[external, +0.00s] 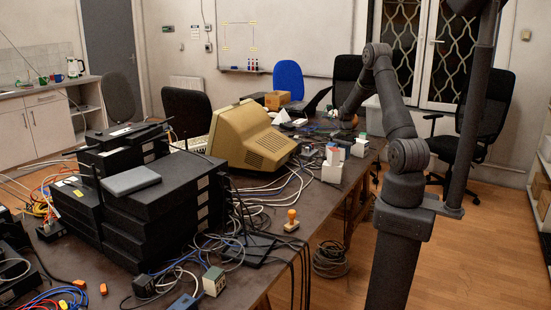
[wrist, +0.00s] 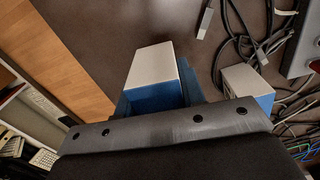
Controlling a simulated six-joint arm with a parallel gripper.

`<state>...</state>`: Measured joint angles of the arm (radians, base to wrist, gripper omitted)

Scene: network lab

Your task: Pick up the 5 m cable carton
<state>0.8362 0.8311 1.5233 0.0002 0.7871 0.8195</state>
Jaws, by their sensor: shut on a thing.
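A second white and blue carton (wrist: 247,82) stands to the right, apart from the held one. In the external view, my gripper (external: 346,122) is low at the table's far right part, its fingers too small to make out. I cannot tell whether the held carton touches the table.
White boxes (external: 332,172) stand near the table's right edge. Cables (external: 285,190) lie loose across the table, and also beside the second carton in the wrist view (wrist: 245,35). A beige monitor (external: 250,137) and stacked black devices (external: 150,215) fill the left.

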